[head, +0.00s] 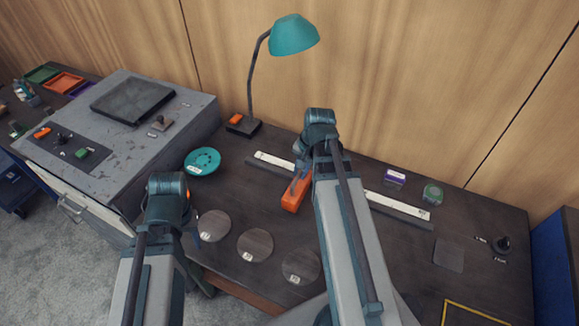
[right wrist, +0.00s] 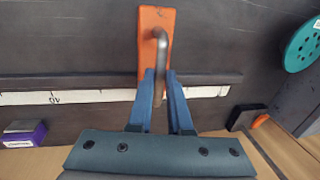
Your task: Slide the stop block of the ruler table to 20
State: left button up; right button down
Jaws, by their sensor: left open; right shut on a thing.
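The ruler table's white scale strip (head: 400,206) runs slantwise along a dark rail on the bench. It also shows in the right wrist view (right wrist: 100,97), with small printed numbers that are mostly too small to read. The orange stop block (head: 292,198) sits across the front of the rail, left of my right forearm. My right gripper (head: 300,185) is shut on the block's grey bent handle (right wrist: 160,45); the orange block (right wrist: 152,20) lies beyond the fingers. My left gripper (head: 196,231) is open and empty near the left round disc, mostly hidden by its arm.
A teal lamp (head: 292,34) stands behind the rail. A teal dish (head: 202,162) is at its left. Several round discs (head: 255,245) lie in front. A purple box (head: 395,177) and a green round item (head: 432,194) stand behind the rail's right part.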

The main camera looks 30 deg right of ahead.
jog(key=shift+s+d, duration=0.1)
jog(key=shift+s, duration=0.05)
jog(key=c, duration=0.8)
grip_release()
jog(key=shift+c, duration=0.2)
notch_tip(320, 180, up, 14)
jog(key=s+d+p, duration=0.1)
jog(key=s+p, duration=0.1)
jog(key=p, duration=1.1)
jog(key=shift+d+f+p, duration=0.2)
jog(key=shift+d+p, duration=0.1)
jog(key=shift+d, duration=0.05)
